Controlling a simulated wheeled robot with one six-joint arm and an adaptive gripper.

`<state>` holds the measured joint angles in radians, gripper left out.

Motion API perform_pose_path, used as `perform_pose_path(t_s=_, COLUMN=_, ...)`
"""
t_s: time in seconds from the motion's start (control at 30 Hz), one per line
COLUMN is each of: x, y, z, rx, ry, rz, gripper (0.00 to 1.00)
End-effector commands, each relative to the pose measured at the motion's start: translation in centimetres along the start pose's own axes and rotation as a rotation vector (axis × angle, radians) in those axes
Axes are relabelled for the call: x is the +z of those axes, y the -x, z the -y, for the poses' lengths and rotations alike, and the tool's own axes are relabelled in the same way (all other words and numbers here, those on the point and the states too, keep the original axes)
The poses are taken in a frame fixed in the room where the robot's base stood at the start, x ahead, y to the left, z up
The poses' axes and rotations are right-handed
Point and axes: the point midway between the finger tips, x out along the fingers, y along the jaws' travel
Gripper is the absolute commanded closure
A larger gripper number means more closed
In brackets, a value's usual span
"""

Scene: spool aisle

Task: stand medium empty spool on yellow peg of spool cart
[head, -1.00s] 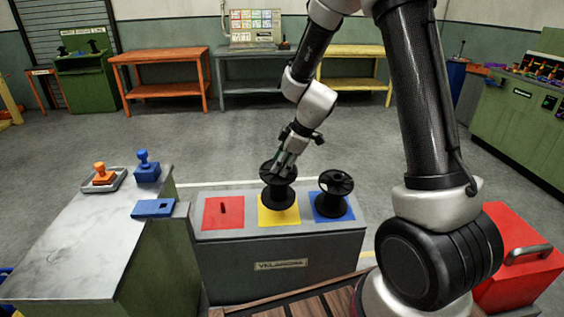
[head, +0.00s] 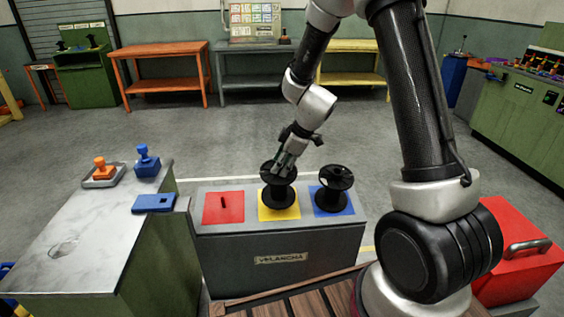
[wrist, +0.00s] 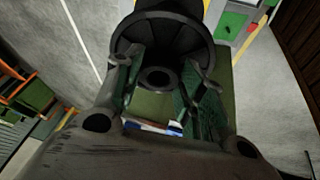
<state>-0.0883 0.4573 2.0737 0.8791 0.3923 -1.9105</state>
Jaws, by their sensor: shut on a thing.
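The black spool (head: 279,196) stands upright over the yellow square (head: 264,214) of the grey spool cart (head: 300,243). My gripper (head: 284,168) is shut on this spool at its top, coming down from above. In the wrist view the spool (wrist: 165,35) sits between my gripper's fingers (wrist: 165,88), with its round flange and a central hole showing. The yellow peg is hidden by the spool, so I cannot tell whether the spool is fully seated on it.
Another black spool (head: 333,190) stands on the blue square, close on the right. The red square (head: 222,208) on the left has a bare dark peg. A marble-topped counter (head: 75,225) with a blue stamp (head: 147,161) and an orange stamp (head: 101,168) stands left.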

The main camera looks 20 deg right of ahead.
Motion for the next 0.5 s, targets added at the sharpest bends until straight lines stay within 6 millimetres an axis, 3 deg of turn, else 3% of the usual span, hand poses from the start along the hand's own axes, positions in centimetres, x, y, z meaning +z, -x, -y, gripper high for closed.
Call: perform_pose_path(t_s=0.5, x=0.5, y=-1.2, z=0.0, rx=0.001, ry=0.000, rz=0.000, gripper=1.00)
